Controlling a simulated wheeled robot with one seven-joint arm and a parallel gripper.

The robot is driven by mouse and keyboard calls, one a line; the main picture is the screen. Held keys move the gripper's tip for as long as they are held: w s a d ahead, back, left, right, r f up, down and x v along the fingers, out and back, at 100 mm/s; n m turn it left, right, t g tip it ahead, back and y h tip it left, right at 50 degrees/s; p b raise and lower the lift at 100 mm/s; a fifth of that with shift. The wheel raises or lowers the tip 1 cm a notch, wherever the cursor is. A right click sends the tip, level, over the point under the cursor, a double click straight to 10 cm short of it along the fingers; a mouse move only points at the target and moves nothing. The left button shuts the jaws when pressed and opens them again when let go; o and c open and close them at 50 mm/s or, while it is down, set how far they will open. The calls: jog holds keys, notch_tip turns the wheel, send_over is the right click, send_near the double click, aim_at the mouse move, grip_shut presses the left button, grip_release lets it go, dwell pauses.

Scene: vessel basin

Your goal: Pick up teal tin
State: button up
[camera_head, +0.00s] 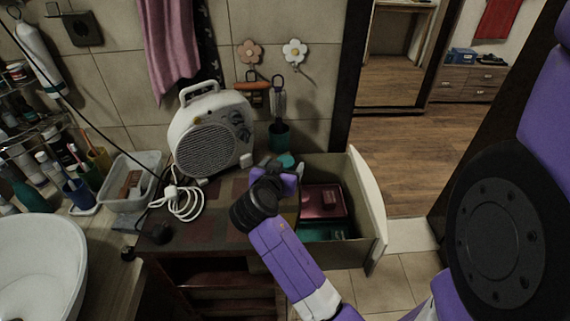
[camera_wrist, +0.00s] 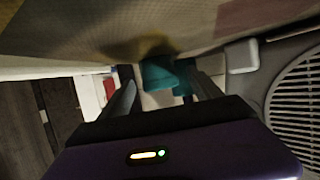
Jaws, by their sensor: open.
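The teal tin (camera_head: 286,160) shows as a small teal patch at the back of the cabinet top, just beyond my gripper (camera_head: 278,174), which hides part of it. In the wrist view, a teal shape that looks like the tin (camera_wrist: 157,74) lies ahead, between the fingers of my open gripper (camera_wrist: 164,82). I cannot tell whether either finger touches it. The fingertips are mostly hidden in the head view.
A white fan heater (camera_head: 207,140) with a coiled cable (camera_head: 184,203) stands left of my gripper. An open drawer (camera_head: 368,205) holding a dark red box (camera_head: 323,202) is on the right.

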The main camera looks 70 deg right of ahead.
jog(key=shift+x, duration=1.2)
jog(key=c, duration=1.4)
jog(key=shift+c, duration=0.2)
jog(key=shift+r, duration=0.1)
